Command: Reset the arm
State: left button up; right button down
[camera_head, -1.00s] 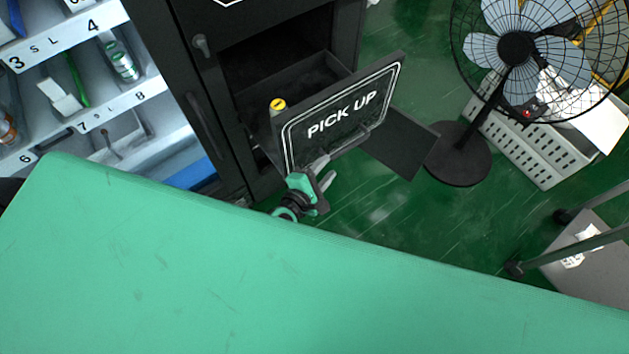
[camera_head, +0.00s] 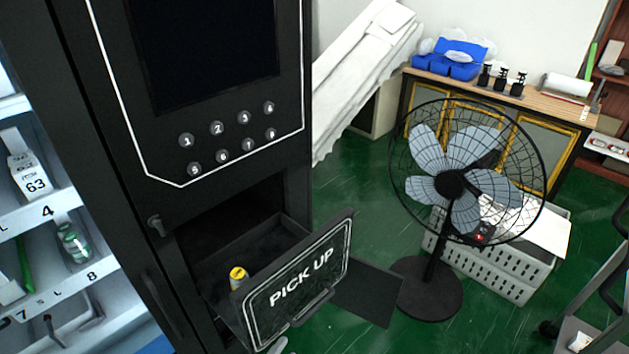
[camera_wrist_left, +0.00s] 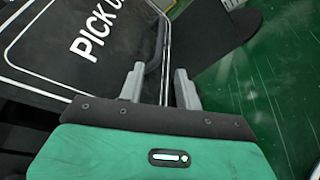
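My left gripper (camera_wrist_left: 159,69) is open, with its two grey fingers apart in the left wrist view. The thin handle bar of the black PICK UP door (camera_wrist_left: 60,45) shows between and beyond the fingers; I cannot tell whether they touch it. In the head view only a fingertip of my left gripper (camera_head: 278,345) shows at the bottom edge, just below the PICK UP door (camera_head: 310,265). The door is tilted out and open. A yellow-topped item (camera_head: 238,277) stands inside the pick-up bin behind it. My right gripper is not in view.
The black vending machine (camera_head: 215,100) has numbered buttons, with stocked shelves (camera_head: 60,200) at left. A standing fan (camera_head: 450,185), a white crate (camera_head: 500,265) and a cart (camera_head: 600,310) are at right.

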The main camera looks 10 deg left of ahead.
pick_arm(q)
jog(key=s+a+f+m+g+y, duration=0.1)
jog(key=s+f+m+g, duration=0.3)
jog(key=f, duration=1)
jog(key=s+a+f+m+g+y, duration=0.15)
jog(key=s+f+m, duration=0.5)
jog(key=f, duration=0.85)
jog(key=s+a+f+m+g, duration=0.2)
jog(key=s+a+f+m, duration=0.2)
jog(key=s+f, duration=0.2)
jog(key=s+a+f+m+g+y, duration=0.1)
jog(key=s+a+f+m+g, duration=0.2)
jog(key=s+f, duration=0.3)
jog(key=s+a+f+m+g+y, duration=0.1)
jog(key=s+a+f+m+g, duration=0.2)
jog(key=s, duration=0.8)
notch_tip(320, 180, down, 4)
jog(key=a+m, duration=0.2)
jog(key=m, duration=0.1)
jog(key=shift+a+r, duration=0.15)
jog(key=shift+a, duration=0.25)
jog(key=shift+y, duration=0.25)
